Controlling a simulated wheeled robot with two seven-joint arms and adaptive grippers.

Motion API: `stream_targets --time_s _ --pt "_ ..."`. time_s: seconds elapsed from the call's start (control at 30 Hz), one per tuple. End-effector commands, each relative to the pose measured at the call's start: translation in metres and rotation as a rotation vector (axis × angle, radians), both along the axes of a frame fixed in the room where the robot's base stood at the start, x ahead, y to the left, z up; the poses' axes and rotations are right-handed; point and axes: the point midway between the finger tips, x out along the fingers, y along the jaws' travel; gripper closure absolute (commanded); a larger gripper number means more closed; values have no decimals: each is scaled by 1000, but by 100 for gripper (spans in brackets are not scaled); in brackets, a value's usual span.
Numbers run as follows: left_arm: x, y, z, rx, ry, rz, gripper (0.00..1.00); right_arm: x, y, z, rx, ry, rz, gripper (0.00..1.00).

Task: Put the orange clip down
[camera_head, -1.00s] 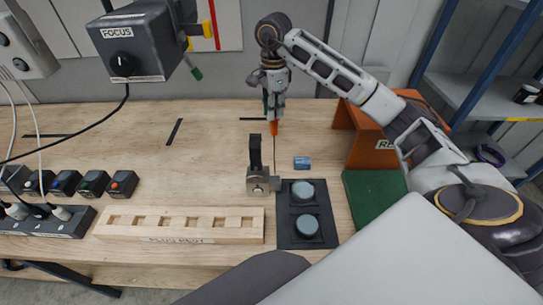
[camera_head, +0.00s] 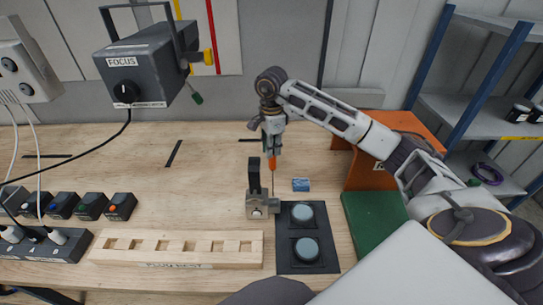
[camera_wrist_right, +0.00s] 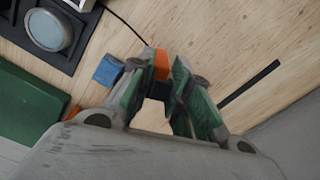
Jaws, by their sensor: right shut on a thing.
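The orange clip (camera_head: 272,163) is in my right gripper (camera_head: 272,145), which is shut on it and points down over the wooden bench. A thin dark lead runs down from the clip beside the grey clamp block with an upright black lever (camera_head: 254,178). In the right wrist view the clip (camera_wrist_right: 162,64) shows as an orange piece at the fingertips of my right gripper (camera_wrist_right: 160,88), with a black lead running to the upper left. The fingers hide part of the clip. I cannot tell whether the clip touches the bench. My left gripper is not in view.
A small blue block (camera_head: 301,185) lies just right of the clip. A dark pad with two round discs (camera_head: 290,250), a slotted wooden rail (camera_head: 180,260), a green mat (camera_head: 375,222) and an orange stand (camera_head: 368,172) are nearby.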

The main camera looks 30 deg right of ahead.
Motion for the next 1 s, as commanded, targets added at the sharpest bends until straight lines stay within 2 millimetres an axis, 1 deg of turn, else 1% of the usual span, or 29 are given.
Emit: stream_targets --time_s 0.33,0.47,0.7,0.8,1.0 --pt "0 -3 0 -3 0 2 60 0 0 -2 0 1 0 100" --pt "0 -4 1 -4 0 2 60 -1 0 -11 1 4 1 100" --pt "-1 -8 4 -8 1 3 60 -1 0 -33 0 3 1 100" --pt "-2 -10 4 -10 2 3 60 0 0 -37 0 1 1 100" --pt "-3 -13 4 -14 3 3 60 0 0 -38 0 0 1 100"
